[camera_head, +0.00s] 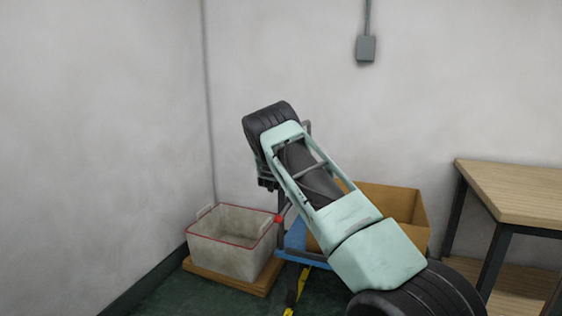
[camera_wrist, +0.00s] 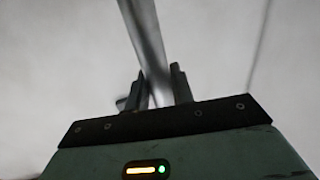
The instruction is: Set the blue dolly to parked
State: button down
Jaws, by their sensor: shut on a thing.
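The blue dolly (camera_head: 296,238) stands on the floor behind my arm, and my arm hides much of it. A grey upright post (camera_head: 282,203) rises at its left side, with a small red part (camera_head: 279,219) beside it. An open cardboard box (camera_head: 405,205) appears to sit on the dolly. In the wrist view, my gripper (camera_wrist: 159,78) has its two dark fingers closed around a grey bar (camera_wrist: 146,38), which looks like the dolly's handle. In the head view my gripper is mostly hidden behind my arm.
A white bin with a red rim (camera_head: 232,236) stands on a wooden base (camera_head: 255,286) left of the dolly. Yellow-black tape (camera_head: 297,287) marks the floor. A wooden table (camera_head: 515,188) stands at right. Walls close in behind and at left.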

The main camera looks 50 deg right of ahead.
jog(key=shift+d, duration=0.25)
jog(key=c, duration=1.3)
grip_release()
jog(key=shift+d, duration=0.1)
jog(key=shift+o, duration=0.2)
jog(key=v, duration=1.7)
jog(key=shift+a+p, duration=0.25)
jog(key=shift+p, duration=0.15)
jog(key=shift+s+f, duration=0.1)
